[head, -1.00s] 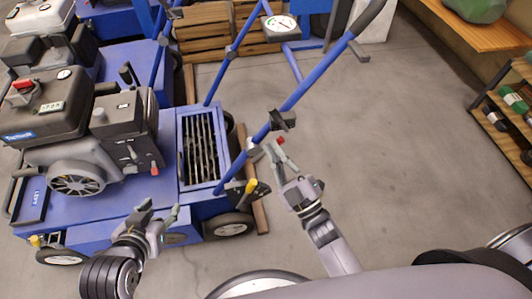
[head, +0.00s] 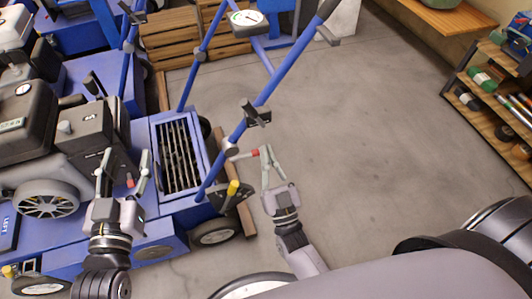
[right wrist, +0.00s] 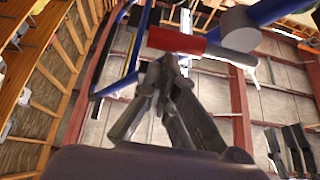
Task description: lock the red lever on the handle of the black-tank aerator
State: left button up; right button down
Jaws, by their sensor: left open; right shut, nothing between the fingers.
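The black-tank aerator stands at the left of the head view, with its black tank (head: 22,105) and blue handle (head: 285,78). The red lever (head: 247,154) sticks out rightward from a grey pivot on the lower handle. My right gripper (head: 264,151) is shut and empty, with its fingertips close to the lever's red end. In the right wrist view, the red lever (right wrist: 175,40) crosses just beyond the shut fingertips; whether they touch is unclear. My left gripper (head: 123,160) is open and empty, in front of the engine.
A black clamp (head: 257,113) sits higher on the handle, and a yellow-knobbed lever (head: 232,188) is below the red one. A gauge (head: 247,17) is at the top. More blue machines stand behind. Shelves (head: 495,95) stand at the right, with clear floor between.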

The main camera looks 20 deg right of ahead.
pick_arm(q)
jog(key=shift+r, duration=0.25)
pick_arm(e)
jog(key=shift+f+m, duration=0.1)
jog(key=shift+m, duration=0.2)
